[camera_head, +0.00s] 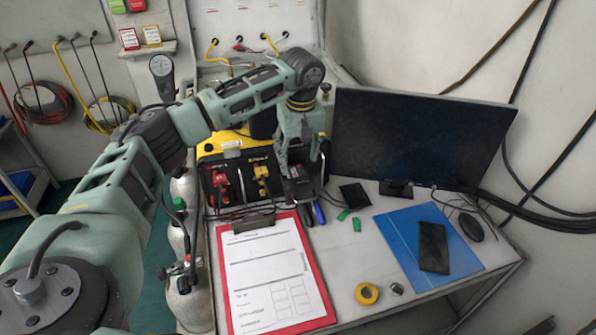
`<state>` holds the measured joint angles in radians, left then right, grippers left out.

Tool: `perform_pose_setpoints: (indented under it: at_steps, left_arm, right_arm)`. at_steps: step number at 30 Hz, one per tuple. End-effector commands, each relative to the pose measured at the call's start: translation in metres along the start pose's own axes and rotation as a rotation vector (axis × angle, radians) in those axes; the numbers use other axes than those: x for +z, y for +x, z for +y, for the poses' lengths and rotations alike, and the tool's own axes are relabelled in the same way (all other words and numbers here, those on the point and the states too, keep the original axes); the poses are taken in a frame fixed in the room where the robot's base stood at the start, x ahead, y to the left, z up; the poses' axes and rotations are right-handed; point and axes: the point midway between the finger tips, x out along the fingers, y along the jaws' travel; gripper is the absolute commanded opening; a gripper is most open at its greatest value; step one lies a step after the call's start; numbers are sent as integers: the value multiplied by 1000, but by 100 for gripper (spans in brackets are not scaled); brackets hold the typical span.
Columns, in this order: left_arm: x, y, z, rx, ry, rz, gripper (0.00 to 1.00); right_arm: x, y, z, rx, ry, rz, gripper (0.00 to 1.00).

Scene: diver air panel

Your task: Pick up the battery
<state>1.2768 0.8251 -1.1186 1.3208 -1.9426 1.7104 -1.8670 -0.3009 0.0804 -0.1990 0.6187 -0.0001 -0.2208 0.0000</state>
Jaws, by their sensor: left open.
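I cannot tell for certain which object is the battery. A dark block (301,190) stands at the back of the white table, just under my left gripper (297,168). A flat black piece (355,195) lies right of it, and a black slab (433,247) lies on the blue mat (395,232). My left gripper points down in front of the yellow and black case (235,165), with its jaws open. The arm and gripper hide part of the case, and contact with the dark block is unclear. My right gripper is out of view.
A monitor (420,135) stands at the back right, with a mouse (471,227) nearby. A red clipboard (222,255) lies at the front left. Yellow tape (366,293) and a small metal piece (397,288) lie near the front. Gas cylinders (186,250) stand left.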

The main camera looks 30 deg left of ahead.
Motion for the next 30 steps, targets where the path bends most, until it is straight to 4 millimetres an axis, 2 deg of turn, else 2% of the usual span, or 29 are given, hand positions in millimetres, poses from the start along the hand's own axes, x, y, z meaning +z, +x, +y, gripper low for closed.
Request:
perform_pose_setpoints:
  at_steps: [4,7,11,16,18,23,30]
  left_arm:
    - [0,4,0,0,0,-2,56]
    - [1,14,0,-1,0,-4,56]
    - [0,28,1,0,0,-3,56]
    - [-1,51,1,-2,-1,-5,56]
    - [-1,63,2,-1,-1,-5,56]
    - [-2,77,2,1,0,-2,56]
    - [-2,78,2,2,0,-1,55]
  right_arm:
    - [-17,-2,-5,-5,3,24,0]
    - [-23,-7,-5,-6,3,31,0]
    - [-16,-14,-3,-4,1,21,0]
    - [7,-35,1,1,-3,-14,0]
    - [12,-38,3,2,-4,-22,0]
    - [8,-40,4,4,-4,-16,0]
    - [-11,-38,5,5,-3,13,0]
